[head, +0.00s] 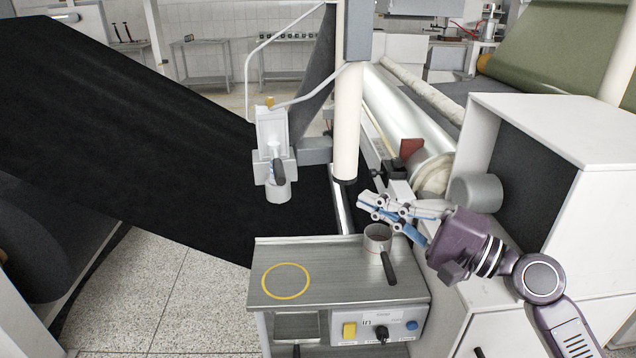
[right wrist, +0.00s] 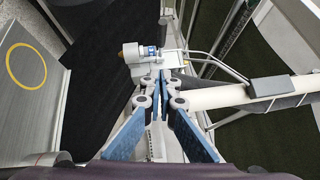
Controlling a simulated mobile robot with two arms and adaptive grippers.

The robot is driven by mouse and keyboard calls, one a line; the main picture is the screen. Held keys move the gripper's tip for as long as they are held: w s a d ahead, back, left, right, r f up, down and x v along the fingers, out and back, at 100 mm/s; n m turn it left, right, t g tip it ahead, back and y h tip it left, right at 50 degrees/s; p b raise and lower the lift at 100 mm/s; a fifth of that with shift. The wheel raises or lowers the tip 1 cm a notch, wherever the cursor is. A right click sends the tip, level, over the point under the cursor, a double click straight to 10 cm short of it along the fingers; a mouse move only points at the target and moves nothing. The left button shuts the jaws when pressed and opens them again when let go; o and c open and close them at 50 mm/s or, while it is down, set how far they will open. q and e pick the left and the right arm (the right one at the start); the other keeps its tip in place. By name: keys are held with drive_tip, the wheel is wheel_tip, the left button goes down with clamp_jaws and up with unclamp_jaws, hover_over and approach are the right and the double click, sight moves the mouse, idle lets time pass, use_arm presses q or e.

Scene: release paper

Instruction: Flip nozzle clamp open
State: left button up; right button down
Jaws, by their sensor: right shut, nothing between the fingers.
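The white nozzle unit (head: 272,130) hangs over the black web in the middle of the head view, with a dark grey lever (head: 278,172) on its front that I take for the clamp. The lever lies against the nozzle's lower cylinder. In the right wrist view the nozzle unit (right wrist: 143,57) is beyond my fingertips, with a blue band and a brass-coloured knob. My right gripper (head: 364,199) is shut and empty, to the right of the nozzle and apart from it in the head view. Its closed fingertips (right wrist: 164,78) point at the unit in the wrist view. My left gripper is not in view.
A metal-topped cabinet (head: 335,262) with a yellow ring (head: 286,281) and a black-handled cup (head: 378,238) stands in front. A white vertical post (head: 348,125) rises between nozzle and gripper in the picture. A white open box (head: 560,140) stands right. Black web (head: 130,120) fills the left.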

drive_tip(key=p, duration=0.4)
approach(279, 163)
drive_tip(key=w+f, duration=0.1)
drive_tip(key=w, duration=0.3)
drive_tip(key=a, duration=0.1)
drive_tip(key=a+p, duration=0.1)
drive_tip(key=a, duration=0.1)
drive_tip(key=shift+s+a+p, duration=0.25)
drive_tip(key=shift+a+p, duration=0.1)
drive_tip(key=shift+p, duration=0.05)
